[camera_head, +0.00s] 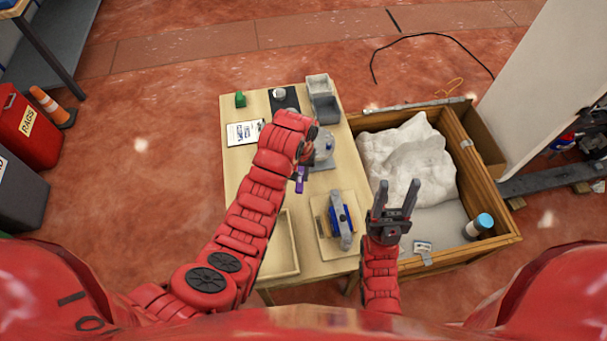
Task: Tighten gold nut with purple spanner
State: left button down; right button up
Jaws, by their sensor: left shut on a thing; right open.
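The purple spanner (299,181) shows as a small purple piece below the end of my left arm. My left gripper (306,160) is mostly hidden by its own wrist and is shut on the spanner, over the middle of the table beside a grey device (325,150). I cannot make out the gold nut; the arm covers part of this area. Whether the spanner touches anything is not clear. My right gripper (396,193) is open and empty, fingers pointing away from me, over the near left part of the wooden crate.
The wooden table (340,182) holds a blue and grey device (341,220) on a board, an empty shallow tray (283,250), grey bins (323,100), a green object (240,99) and a printed sheet (244,132). The crate (484,165) holds a white lumpy mass (405,160) and a blue-capped cylinder (478,226).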

pick_arm(q)
jog(key=shift+w+a+m+b, duration=0.1)
jog(key=shift+a+m+b, duration=0.2)
jog(key=shift+a+m, duration=0.35)
jog(key=shift+d, duration=0.1)
jog(key=shift+d+n, duration=0.4)
jog(key=shift+n, duration=0.25)
jog(key=shift+r, duration=0.1)
jog(key=shift+r+p, duration=0.65)
jog(key=shift+r, duration=0.4)
jog(key=shift+r+p, duration=0.9)
jog(key=shift+p, duration=0.05)
